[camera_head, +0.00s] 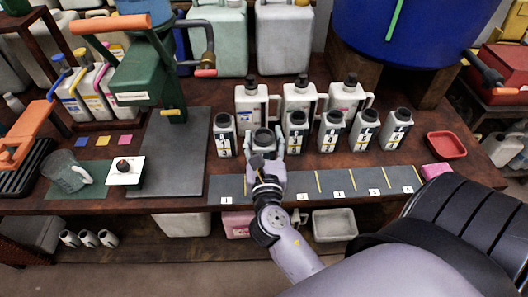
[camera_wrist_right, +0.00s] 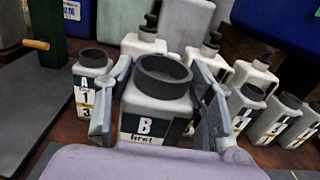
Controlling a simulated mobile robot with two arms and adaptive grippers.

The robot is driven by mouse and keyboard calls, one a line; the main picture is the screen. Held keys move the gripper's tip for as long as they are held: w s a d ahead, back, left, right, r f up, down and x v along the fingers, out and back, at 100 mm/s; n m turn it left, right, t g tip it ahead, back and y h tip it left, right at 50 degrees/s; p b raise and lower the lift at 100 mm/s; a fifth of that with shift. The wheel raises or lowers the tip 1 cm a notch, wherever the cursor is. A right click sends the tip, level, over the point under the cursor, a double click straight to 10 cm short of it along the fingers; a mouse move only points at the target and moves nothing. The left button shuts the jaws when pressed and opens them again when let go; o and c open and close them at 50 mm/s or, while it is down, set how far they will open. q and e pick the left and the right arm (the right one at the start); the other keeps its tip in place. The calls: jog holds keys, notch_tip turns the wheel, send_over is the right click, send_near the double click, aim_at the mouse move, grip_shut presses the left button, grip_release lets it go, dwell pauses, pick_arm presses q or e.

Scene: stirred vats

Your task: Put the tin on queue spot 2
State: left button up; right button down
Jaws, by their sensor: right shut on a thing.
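My right gripper (camera_head: 264,148) is shut on a light tin (camera_head: 263,137) with a dark round rim. In the right wrist view the tin (camera_wrist_right: 157,110) stands upright between the two fingers (camera_wrist_right: 160,105), with a label reading B. In the head view it is in line with or slightly in front of a row of similar tins; I cannot tell whether it touches the table. The dark queue strip (camera_head: 322,186) runs along the table's front edge, with number tags and yellow dividers. My right wrist hides the spot between tags 1 and 3. My left gripper is not in view.
A tin marked A (camera_head: 224,136) stands left of the held tin, and several tins stand close on its right. White jugs (camera_head: 299,97) stand behind. A red tray (camera_head: 446,145) and a pink block (camera_head: 438,174) lie at the right. A dark mat (camera_head: 180,155) is bare at the left.

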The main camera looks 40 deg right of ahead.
jog(key=shift+f, duration=0.85)
notch_tip(320, 180, down, 4)
jog(key=shift+r+b, duration=0.2)
jog(key=shift+b, duration=0.65)
jog(key=shift+f, duration=0.35)
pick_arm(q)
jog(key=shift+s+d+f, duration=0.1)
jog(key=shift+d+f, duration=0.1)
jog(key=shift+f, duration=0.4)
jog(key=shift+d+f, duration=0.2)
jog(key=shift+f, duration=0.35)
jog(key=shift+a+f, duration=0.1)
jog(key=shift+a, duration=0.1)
pick_arm(e)
jog(key=c, duration=0.7)
grip_release()
jog(key=shift+f, duration=0.1)
jog(key=shift+c, duration=0.2)
